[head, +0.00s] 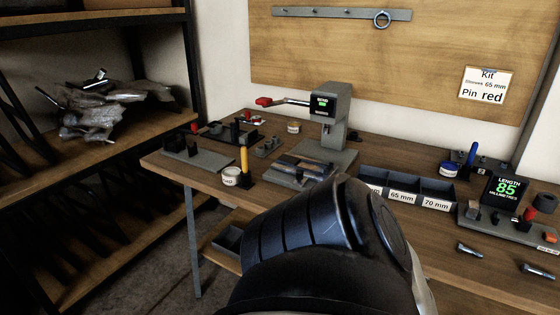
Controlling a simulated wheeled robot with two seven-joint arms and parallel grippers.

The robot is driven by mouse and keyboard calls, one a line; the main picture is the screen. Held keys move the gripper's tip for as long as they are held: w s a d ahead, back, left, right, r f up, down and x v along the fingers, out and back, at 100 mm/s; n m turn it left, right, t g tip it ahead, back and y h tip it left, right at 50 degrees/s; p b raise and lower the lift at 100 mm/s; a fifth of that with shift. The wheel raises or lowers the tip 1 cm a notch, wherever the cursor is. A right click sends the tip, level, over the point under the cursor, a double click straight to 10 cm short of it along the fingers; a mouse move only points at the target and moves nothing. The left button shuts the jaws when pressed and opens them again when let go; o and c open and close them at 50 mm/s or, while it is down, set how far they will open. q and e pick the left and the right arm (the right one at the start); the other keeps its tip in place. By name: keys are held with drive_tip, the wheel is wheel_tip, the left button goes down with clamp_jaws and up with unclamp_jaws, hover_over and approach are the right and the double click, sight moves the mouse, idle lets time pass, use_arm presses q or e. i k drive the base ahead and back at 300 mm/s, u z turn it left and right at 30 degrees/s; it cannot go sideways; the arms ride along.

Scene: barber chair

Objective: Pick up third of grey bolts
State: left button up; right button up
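Two grey bolts lie on the front right of the wooden workbench in the head view. One bolt (470,250) lies just in front of the length gauge, and the other bolt (540,271) lies farther right, near the picture's right edge. Both lie apart from each other on the bare wood. A large dark arm link of mine fills the lower middle and hides part of the bench. Neither of my grippers shows. Whether a third grey bolt lies behind the arm or outside the picture cannot be seen.
A length gauge (503,191) reads 85 millimetres. Grey bins (402,197) carry labels of 65 mm and 70 mm. A lever press (331,115), a yellow-handled tool (244,160) and small fixtures stand farther left. A shelf (110,131) holds crumpled grey material. A card (487,84) reads "Pin red".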

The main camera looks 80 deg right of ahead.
sight(460, 247)
drive_tip(key=u, duration=0.1)
drive_tip(key=k, duration=1.9)
drive_tip(key=z, duration=1.4)
